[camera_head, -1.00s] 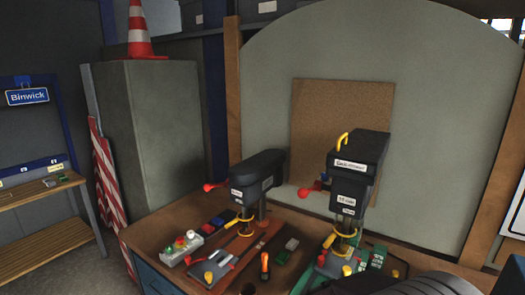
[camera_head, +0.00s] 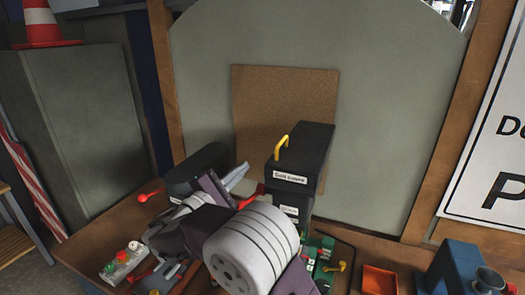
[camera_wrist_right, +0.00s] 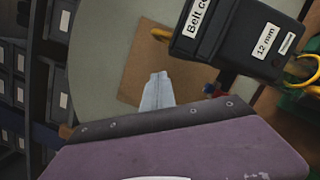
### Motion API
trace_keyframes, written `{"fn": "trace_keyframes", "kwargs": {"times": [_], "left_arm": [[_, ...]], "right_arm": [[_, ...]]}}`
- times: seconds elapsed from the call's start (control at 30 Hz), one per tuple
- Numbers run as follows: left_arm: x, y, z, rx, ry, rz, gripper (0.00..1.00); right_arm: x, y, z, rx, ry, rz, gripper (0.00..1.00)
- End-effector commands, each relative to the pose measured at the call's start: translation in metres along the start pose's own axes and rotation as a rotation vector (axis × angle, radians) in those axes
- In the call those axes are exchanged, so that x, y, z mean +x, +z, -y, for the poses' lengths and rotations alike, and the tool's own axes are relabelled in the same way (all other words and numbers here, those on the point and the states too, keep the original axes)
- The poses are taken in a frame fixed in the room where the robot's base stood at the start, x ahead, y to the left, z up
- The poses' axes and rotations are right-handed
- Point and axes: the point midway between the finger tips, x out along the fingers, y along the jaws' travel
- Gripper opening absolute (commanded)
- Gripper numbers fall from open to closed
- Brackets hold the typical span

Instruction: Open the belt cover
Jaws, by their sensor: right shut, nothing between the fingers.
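The belt cover (camera_head: 311,146) is the black top of the right drill press, with a white label and a yellow handle (camera_head: 281,147) on its upper left edge. It appears closed. In the right wrist view the cover (camera_wrist_right: 236,22) is at the upper right and its yellow handle (camera_wrist_right: 159,33) juts out to the left. My right gripper (camera_head: 238,174) is shut and empty, left of the cover and apart from it in the picture. Its closed fingers (camera_wrist_right: 157,90) point toward the handle in the wrist view. My left gripper is not in view.
A second, dark drill press (camera_head: 196,168) stands to the left, partly hidden by my right arm. A red lever (camera_head: 250,196) shows beside the right press. A green and red control box (camera_head: 122,260), an orange tray (camera_head: 380,279) and a blue machine (camera_head: 455,269) are on the bench.

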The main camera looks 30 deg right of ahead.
Motion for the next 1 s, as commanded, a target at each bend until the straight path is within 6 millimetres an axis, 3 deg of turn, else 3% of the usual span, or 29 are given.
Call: {"fn": "trace_keyframes", "kwargs": {"times": [0.47,0.7,1.0], "left_arm": [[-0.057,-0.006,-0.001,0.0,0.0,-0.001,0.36],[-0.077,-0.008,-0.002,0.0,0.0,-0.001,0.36],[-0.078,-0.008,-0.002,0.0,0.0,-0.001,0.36]], "right_arm": [[0.099,0.004,-0.003,-0.005,-0.007,0.001,0.0],[0.104,0.036,-0.002,-0.003,-0.004,-0.002,0.0],[0.104,0.039,0.002,-0.002,-0.004,-0.003,0.0]]}}
